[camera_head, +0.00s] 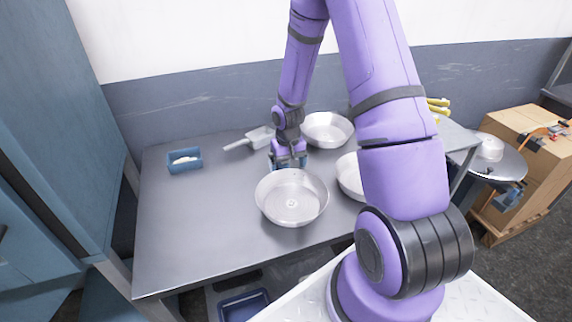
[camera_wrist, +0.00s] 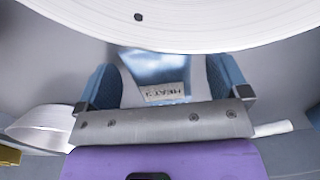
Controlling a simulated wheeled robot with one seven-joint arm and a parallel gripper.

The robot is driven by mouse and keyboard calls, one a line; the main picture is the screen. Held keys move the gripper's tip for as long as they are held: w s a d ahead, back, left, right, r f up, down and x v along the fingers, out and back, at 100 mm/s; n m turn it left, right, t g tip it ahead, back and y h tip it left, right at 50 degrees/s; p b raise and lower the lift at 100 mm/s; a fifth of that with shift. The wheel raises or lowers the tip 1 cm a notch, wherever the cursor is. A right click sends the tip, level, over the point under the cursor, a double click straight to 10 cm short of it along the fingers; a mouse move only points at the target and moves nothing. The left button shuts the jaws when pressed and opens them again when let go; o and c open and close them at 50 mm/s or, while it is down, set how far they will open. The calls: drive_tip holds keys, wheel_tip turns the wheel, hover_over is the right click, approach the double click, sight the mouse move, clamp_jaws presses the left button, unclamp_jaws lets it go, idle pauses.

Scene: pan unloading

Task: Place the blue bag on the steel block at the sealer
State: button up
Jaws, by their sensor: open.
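My gripper (camera_head: 288,160) is low over the steel table, behind the front pan. In the wrist view its two blue-padded fingers (camera_wrist: 163,78) stand apart. A shiny pale-blue piece, which looks like the blue bag (camera_wrist: 155,68), lies in the gap between them, with clearance on both sides. Just below it in the picture is a small upside-down label beginning "HEAT" (camera_wrist: 165,94), apparently on the sealer. The steel block is not clearly seen; whether the bag rests on it I cannot tell. In the head view my gripper hides most of this spot.
A round metal pan (camera_head: 291,212) stands close in front of my gripper. Other pans stand behind right (camera_head: 326,128) and at right (camera_head: 348,180), partly hidden by my arm. A scoop (camera_head: 258,137) lies behind left. A small blue tray (camera_head: 184,167) sits left; the table's left front is clear.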

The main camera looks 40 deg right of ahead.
drive_tip(key=c, duration=1.1)
drive_tip(key=shift+r, duration=0.15)
drive_tip(key=shift+c, duration=0.2)
